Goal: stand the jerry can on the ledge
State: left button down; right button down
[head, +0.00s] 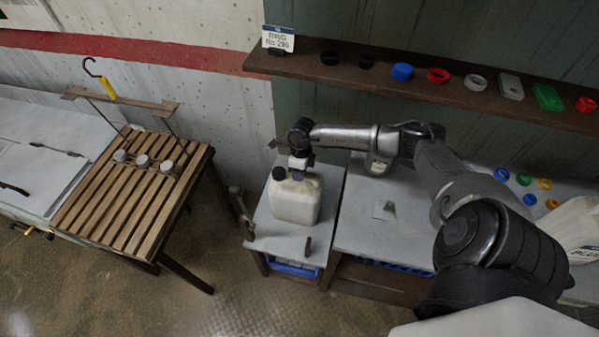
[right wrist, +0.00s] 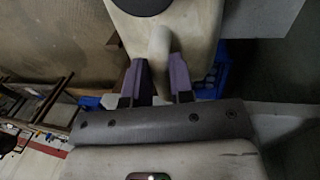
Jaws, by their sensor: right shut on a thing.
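The white jerry can (head: 296,203) with a dark cap is at the left grey-topped ledge (head: 272,241), looking upright. I cannot tell whether its base touches the surface. My right gripper (head: 298,172) is above it, shut on its handle. In the right wrist view, the two purple-grey fingers (right wrist: 158,82) sit on either side of the pale handle of the jerry can (right wrist: 196,38); its black cap shows at the top edge. The can's underside is hidden. My left gripper is not in view.
A brown wall shelf (head: 345,65) above holds several coloured caps and blocks. A second white container (head: 578,222) stands on the right bench (head: 375,235), with loose rings (head: 502,174) nearby. A slatted wooden table (head: 105,215) is left, with open floor between.

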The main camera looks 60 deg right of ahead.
jog(key=shift+w, duration=0.1)
jog(key=shift+f+b, duration=0.4)
jog(key=c, duration=1)
grip_release()
jog(key=shift+o, duration=0.5)
jog(key=shift+f, duration=0.15)
notch_tip(320, 180, up, 8)
jog(key=d, duration=0.1)
jog(key=shift+w+d+f, duration=0.15)
jog(key=shift+d+f, duration=0.05)
